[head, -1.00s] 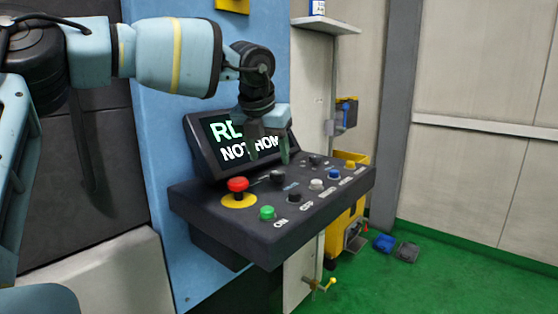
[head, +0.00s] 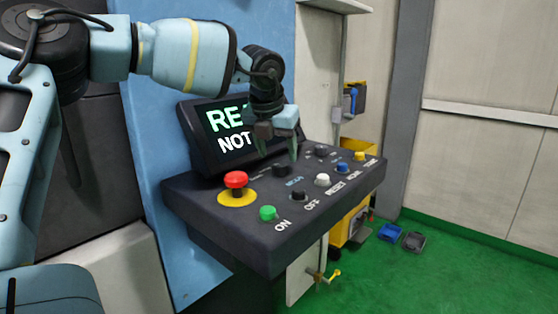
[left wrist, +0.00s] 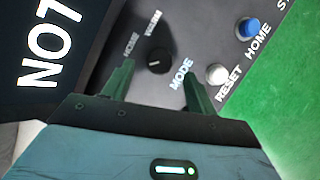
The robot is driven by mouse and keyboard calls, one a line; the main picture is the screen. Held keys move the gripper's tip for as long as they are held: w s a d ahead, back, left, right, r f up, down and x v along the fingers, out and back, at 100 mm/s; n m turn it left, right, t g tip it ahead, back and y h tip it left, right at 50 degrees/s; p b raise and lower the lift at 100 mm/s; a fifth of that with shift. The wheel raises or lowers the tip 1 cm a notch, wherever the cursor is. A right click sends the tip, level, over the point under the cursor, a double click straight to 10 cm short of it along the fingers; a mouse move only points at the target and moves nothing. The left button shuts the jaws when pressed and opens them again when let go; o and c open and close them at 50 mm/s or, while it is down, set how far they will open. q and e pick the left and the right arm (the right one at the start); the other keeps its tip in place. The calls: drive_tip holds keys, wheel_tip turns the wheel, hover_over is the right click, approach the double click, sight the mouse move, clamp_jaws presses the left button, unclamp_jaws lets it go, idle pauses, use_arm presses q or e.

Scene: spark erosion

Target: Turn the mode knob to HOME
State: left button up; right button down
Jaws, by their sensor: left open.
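The mode knob (left wrist: 157,60) is a round black knob on the dark control panel, with the MODE label beside it. In the head view the knob (head: 281,170) shows partly behind my left gripper. A small HOME label and another small label stand on one side of it; its exact pointer direction is hard to make out. My left gripper (head: 278,153) is open over the knob, fingers pointing down. In the left wrist view the fingertips (left wrist: 159,72) lie on either side of the knob; I cannot tell whether they touch it. My right gripper is not in view.
The panel holds a red emergency button (head: 236,181), a green ON button (head: 268,213), a black OFF button (head: 298,196), a white RESET button (head: 322,180), and a blue HOME button (head: 342,169). A screen (head: 215,130) stands behind, partly covered by my arm.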

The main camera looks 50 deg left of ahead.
sight(279, 165)
use_arm(q)
drive_tip(key=shift+x, duration=1.85)
drive_tip(key=shift+c, duration=0.5)
drive_tip(key=c, duration=0.9)
drive_tip(key=shift+m, duration=0.3)
drive_tip(key=m, duration=0.1)
drive_tip(key=m+h, duration=0.1)
drive_tip(key=m, duration=0.1)
drive_tip(key=shift+a+m+t+h+b, duration=0.15)
drive_tip(key=shift+m+t+h+b, duration=0.15)
drive_tip(key=shift+b, duration=0.05)
drive_tip(key=shift+a+m+h, duration=0.1)
drive_tip(key=shift+m+h, duration=0.7)
drive_tip(key=shift+m, duration=1.4)
